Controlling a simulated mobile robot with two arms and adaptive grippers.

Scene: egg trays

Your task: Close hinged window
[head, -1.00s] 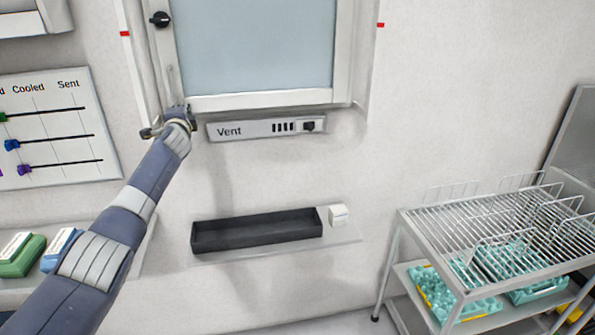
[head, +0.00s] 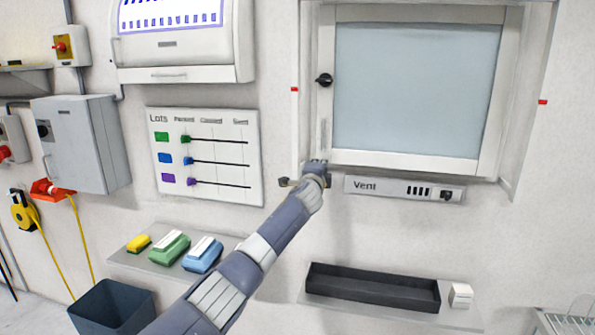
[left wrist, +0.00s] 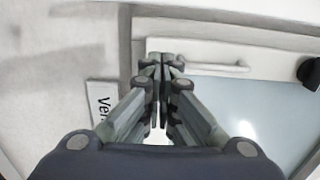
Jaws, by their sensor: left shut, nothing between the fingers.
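The window (head: 415,90) is on the wall at the upper right of the head view. It has a pale pane in a white frame, a black knob (head: 323,80) and a slim upright handle (head: 322,133) on its left side. Whether it stands slightly open is hard to tell. My left gripper (head: 316,167) is at the window's lower left corner, left of the Vent panel. Its fingers are mostly hidden there. In the left wrist view the gripper (left wrist: 160,62) is shut and empty, close to the frame and near the handle (left wrist: 215,68). Contact is unclear. My right gripper is out of view.
The Vent panel (head: 404,189) is just below the window. A shelf below holds a black tray (head: 372,303) and a white box (head: 460,294). A Lots board (head: 204,180), a shelf of coloured blocks (head: 170,249) and a dark bin (head: 112,309) are to the left.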

